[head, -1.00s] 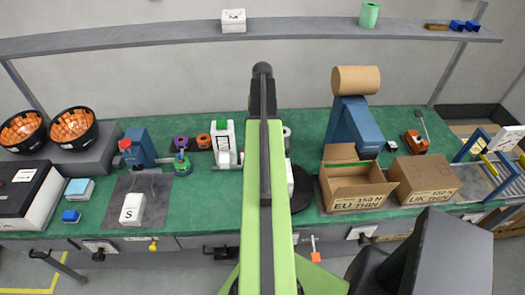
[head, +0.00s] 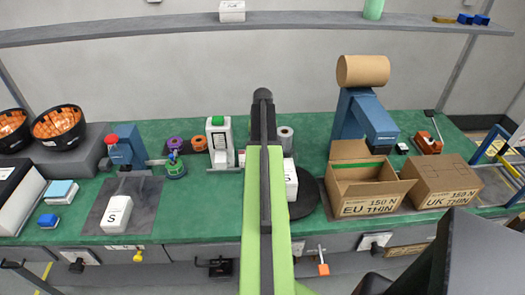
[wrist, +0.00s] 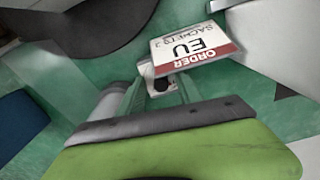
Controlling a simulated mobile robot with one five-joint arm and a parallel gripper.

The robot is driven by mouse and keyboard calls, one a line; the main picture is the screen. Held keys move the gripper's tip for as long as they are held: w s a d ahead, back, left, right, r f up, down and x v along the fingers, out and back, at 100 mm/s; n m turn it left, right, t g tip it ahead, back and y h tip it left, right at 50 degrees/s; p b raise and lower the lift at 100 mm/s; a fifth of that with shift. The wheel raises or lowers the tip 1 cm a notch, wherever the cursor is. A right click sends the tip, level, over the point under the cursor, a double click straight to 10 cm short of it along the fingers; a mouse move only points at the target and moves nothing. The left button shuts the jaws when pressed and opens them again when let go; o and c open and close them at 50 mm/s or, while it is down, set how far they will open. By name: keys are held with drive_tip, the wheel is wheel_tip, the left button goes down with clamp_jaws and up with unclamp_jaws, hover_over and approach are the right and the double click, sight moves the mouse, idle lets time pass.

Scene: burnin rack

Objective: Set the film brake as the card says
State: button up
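The order card (wrist: 195,45) stands in the wrist view, white with red bands, reading "ORDER EU SACHETS 2", upside down. An open EU carton (head: 372,199) marked "150 N THIN" stands right of my arm in the head view. A closed UK carton (head: 445,200) with the same mark is beside it. I cannot tell for sure which part is the film brake. A blue machine with a red knob (head: 125,146) stands at left.
A blue stand with a brown roll (head: 362,71) rises behind the EU carton. Purple and orange rolls (head: 199,143) sit near a white device (head: 220,145).

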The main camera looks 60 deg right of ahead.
clamp_jaws()
drive_tip(key=shift+m, duration=1.4)
drive_tip(key=shift+o, duration=0.3)
unclamp_jaws()
wheel_tip(320, 180, up, 17)
drive_tip(key=p, duration=1.7)
drive_tip(key=shift+r, duration=0.2)
